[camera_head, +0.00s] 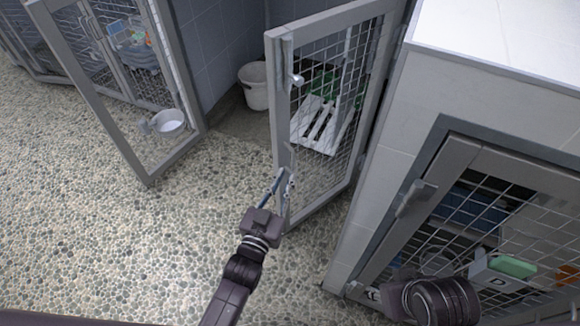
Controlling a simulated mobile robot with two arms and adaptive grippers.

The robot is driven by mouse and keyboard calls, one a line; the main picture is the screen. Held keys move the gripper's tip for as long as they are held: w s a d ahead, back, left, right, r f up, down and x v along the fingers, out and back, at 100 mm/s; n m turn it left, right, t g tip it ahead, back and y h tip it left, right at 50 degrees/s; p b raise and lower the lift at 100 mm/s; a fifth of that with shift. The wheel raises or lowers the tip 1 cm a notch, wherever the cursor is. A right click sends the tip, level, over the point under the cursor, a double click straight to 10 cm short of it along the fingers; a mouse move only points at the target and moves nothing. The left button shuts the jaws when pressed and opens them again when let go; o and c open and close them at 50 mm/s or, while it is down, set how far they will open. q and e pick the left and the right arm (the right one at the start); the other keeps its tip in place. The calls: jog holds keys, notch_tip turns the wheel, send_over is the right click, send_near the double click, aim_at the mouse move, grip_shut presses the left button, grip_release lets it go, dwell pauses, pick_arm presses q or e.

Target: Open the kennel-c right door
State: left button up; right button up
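A grey-framed mesh door (279,110) in the middle stands swung out from its hinge side by the pale wall at right. I take it for the kennel-c right door, though no label shows. A small latch sits high on its free edge. My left gripper (281,186) is at the lower part of that free edge, its fingers close to or touching the frame. Whether they are closed on it is unclear. My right gripper (370,293) is low at the right, beside another kennel's frame, its fingers mostly hidden by its own body.
Another mesh door (88,95) stands open at left, with a metal bowl (168,122) on it. A white bucket (254,86) stands in the tiled recess between the doors. A shut kennel (445,173) with boxes inside is at right. The pebbled floor (90,240) in front is clear.

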pick_arm(q)
jog(key=v, duration=0.6)
jog(key=shift+s+a, duration=0.1)
jog(key=shift+s, duration=0.05)
